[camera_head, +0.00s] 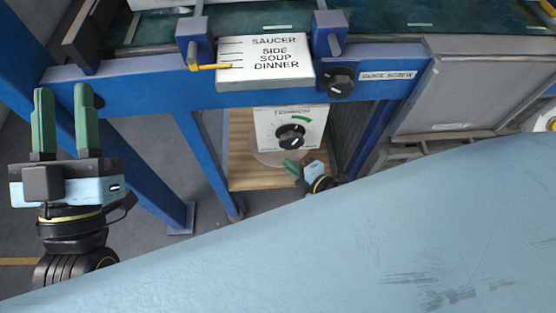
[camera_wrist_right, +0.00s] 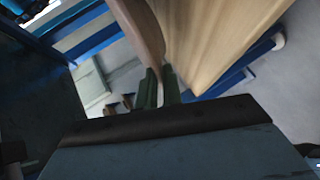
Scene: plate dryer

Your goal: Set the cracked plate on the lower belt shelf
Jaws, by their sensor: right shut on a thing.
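My right gripper (camera_head: 290,165) is low under the blue frame, shut on the edge of a plate (camera_head: 268,157). The plate is a pale beige-brown disc, partly hidden behind the tension panel; I cannot make out a crack. In the right wrist view its edge (camera_wrist_right: 143,28) runs between the green fingers (camera_wrist_right: 160,84). The wooden lower shelf (camera_head: 240,178) lies behind and below the plate in the head view. It fills the upper right of the wrist view (camera_wrist_right: 215,40). I cannot tell whether plate and shelf touch. My left gripper (camera_head: 63,98) is open and empty at the left.
A white panel with a tension dial (camera_head: 291,136) hangs above the shelf. A blue beam (camera_head: 140,88) carries a size sign (camera_head: 265,62) and a black knob (camera_head: 338,84). Blue legs (camera_head: 205,160) stand left of the shelf. A grey box (camera_head: 455,95) is at right.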

